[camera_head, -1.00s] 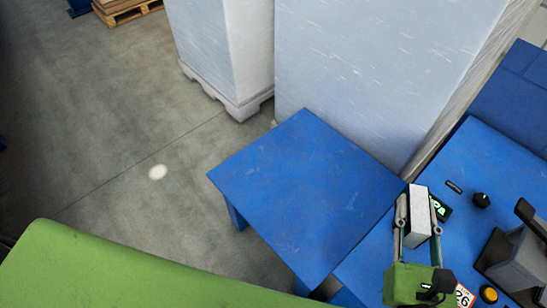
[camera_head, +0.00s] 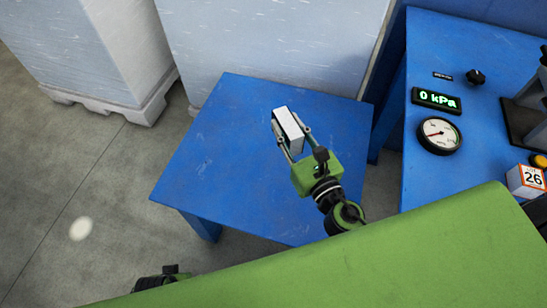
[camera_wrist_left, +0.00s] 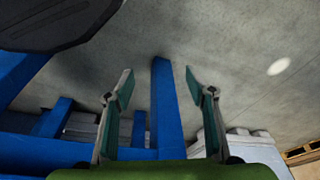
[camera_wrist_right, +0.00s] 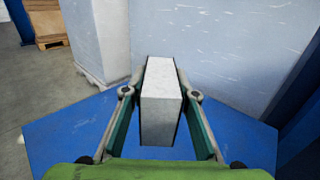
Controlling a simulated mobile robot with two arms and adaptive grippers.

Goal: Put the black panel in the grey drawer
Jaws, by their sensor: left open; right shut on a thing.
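My right gripper (camera_head: 291,130) is shut on a pale grey-white block (camera_head: 289,122) with dark side edges, held above the small blue table (camera_head: 220,130). In the right wrist view the block (camera_wrist_right: 161,100) sits upright between the two fingers (camera_wrist_right: 160,90). Whether it touches the table cannot be told. My left gripper (camera_wrist_left: 158,88) is open and empty in the left wrist view, low beside blue table legs. In the head view only a dark bit of the left arm shows at the bottom edge. No separate black panel and no grey drawer show in these views.
A blue bench (camera_head: 440,185) at the right carries a "0 kPa" display (camera_head: 436,99), a round gauge (camera_head: 439,135), a black knob (camera_head: 475,77) and a "26" cube (camera_head: 526,181). Tall white wrapped stacks (camera_head: 270,45) stand behind the small table. Its top is otherwise clear.

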